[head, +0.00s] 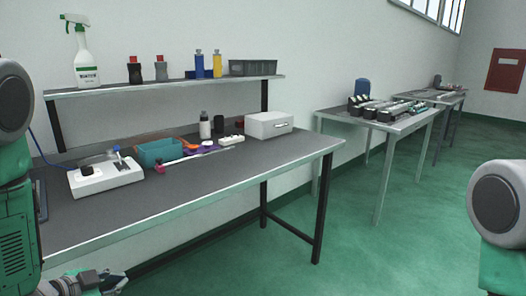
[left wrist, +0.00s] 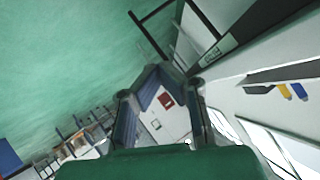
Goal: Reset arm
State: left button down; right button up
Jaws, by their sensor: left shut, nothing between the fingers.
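My left gripper (head: 108,281) shows at the bottom left of the head view, low in front of the near workbench and partly cut off by the frame edge. In the left wrist view, my left gripper (left wrist: 158,72) has its fingertips together with nothing between them. It touches nothing that I can see. A green and grey part of my right arm shows at the right edge of the head view. My right gripper is out of view.
The workbench (head: 220,185) carries a white box (head: 268,125), a teal bin (head: 160,152) and a white device (head: 105,178). Its shelf (head: 180,84) holds a spray bottle (head: 82,55) and smaller bottles. Farther tables (head: 385,125) hold castings. Green floor (head: 390,250) is clear at right.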

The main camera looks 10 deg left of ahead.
pick_arm(q)
jog(key=s+d+f+n+g+y, duration=0.2)
jog(key=s+d+f+n+g, duration=0.2)
jog(key=s+d+f, duration=0.4)
jog(key=s+d+f+n+g, duration=0.1)
jog(key=s+f+g, duration=0.1)
jog(key=s, duration=0.4)
jog(key=s+d+f+n+g, duration=0.1)
jog(key=s+f+n+g, duration=0.1)
jog(key=s, duration=0.5)
jog(key=s+d+f+n+g+y, duration=0.1)
jog(key=s+f+n+g, duration=0.1)
jog(key=s+f, duration=0.2)
jog(key=s, duration=0.2)
jog(key=shift+s+d, duration=0.3)
jog(key=shift+d, duration=0.05)
